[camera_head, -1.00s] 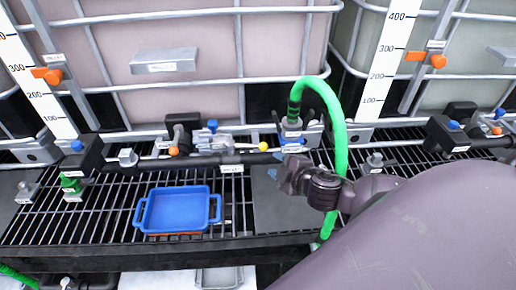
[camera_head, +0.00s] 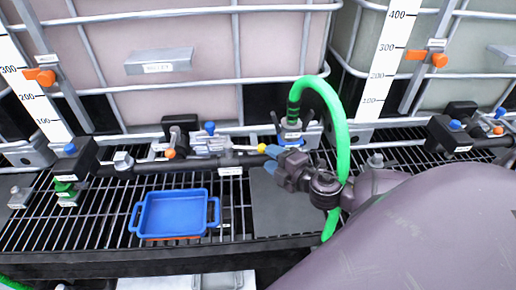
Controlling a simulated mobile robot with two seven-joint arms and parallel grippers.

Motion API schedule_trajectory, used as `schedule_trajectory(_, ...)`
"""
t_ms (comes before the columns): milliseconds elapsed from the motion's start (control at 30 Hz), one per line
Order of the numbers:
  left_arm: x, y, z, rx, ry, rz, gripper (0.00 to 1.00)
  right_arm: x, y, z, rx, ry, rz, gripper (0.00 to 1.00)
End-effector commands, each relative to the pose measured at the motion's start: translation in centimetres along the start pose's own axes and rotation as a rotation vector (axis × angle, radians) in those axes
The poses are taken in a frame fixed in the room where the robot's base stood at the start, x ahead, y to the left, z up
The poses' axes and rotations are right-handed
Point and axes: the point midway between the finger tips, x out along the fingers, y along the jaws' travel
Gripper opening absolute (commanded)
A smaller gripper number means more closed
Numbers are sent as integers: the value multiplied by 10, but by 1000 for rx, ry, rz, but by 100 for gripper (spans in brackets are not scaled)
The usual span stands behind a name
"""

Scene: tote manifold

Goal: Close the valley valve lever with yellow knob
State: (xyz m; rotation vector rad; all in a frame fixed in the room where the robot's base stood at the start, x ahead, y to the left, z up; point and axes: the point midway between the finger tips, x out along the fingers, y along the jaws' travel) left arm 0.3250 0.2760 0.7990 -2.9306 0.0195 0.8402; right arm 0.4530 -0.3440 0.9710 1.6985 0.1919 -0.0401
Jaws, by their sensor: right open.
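The valley label shows on a grey plate (camera_head: 159,62) on the left tote. My left gripper is not in view.
A green hose (camera_head: 342,120) loops up behind my right wrist. A blue tray (camera_head: 175,213) sits on the black grating at front left. Other valves with blue (camera_head: 210,128) and orange knobs (camera_head: 170,154) stand along the pipe.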

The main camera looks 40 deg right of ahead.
Motion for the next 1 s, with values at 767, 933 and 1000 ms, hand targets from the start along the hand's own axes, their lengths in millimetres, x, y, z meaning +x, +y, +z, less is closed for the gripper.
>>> schedule_trajectory(767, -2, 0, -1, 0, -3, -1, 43, 59, 0, 0, 1, -2, 0, 41)
schedule_trajectory(933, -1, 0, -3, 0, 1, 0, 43, 59, 0, 0, 1, -1, 0, 38)
schedule_trajectory(1000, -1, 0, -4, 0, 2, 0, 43, 59, 0, 0, 1, -1, 0, 27)
